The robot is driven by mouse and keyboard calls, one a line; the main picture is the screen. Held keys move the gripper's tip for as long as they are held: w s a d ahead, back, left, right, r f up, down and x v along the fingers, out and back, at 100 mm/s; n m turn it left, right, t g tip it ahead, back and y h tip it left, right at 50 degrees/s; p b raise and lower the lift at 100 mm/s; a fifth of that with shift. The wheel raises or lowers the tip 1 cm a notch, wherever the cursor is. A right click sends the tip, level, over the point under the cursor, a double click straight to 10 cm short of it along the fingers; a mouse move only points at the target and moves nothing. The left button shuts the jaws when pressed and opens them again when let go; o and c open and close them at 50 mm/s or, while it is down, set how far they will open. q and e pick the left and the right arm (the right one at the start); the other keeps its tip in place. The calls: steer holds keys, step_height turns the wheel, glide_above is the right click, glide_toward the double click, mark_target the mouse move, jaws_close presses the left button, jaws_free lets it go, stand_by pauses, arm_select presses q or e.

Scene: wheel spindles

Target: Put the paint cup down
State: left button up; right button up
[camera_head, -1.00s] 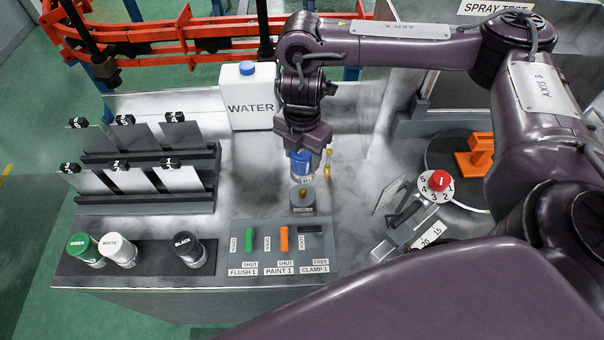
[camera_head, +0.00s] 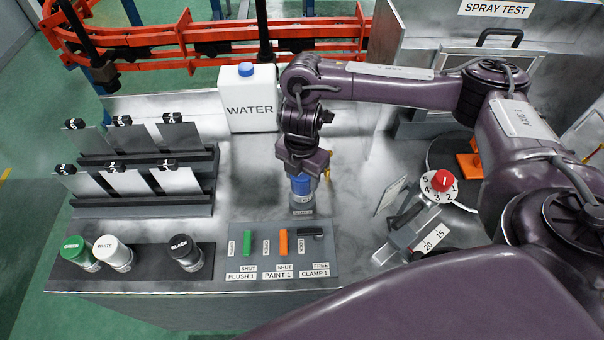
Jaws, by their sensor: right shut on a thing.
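The paint cup (camera_head: 302,185) has a blue upper part and a grey lower part. It is upright beneath my right gripper (camera_head: 302,168), which is shut on its top. The cup's lower end is at the round grey mount (camera_head: 303,211) behind the switch panel; I cannot tell whether it is fully seated. The brass fitting on the mount is hidden by the cup. My left gripper is not in view.
Green, white (camera_head: 113,252) and black (camera_head: 186,252) cups stand in a dark rack at left. The switch panel (camera_head: 281,257) has FLUSH, PAINT and CLAMP levers. A WATER jug (camera_head: 250,112) stands behind. A red dial (camera_head: 444,180) is at right.

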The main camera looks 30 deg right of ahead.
steer(key=shift+f, duration=0.55)
steer(key=o, duration=1.2)
steer(key=shift+c, duration=0.2)
steer(key=shift+r, duration=0.1)
steer(key=shift+r, duration=0.2)
step_height(320, 180, up, 11)
steer(key=shift+p, duration=1.15)
steer(key=shift+r, duration=0.85)
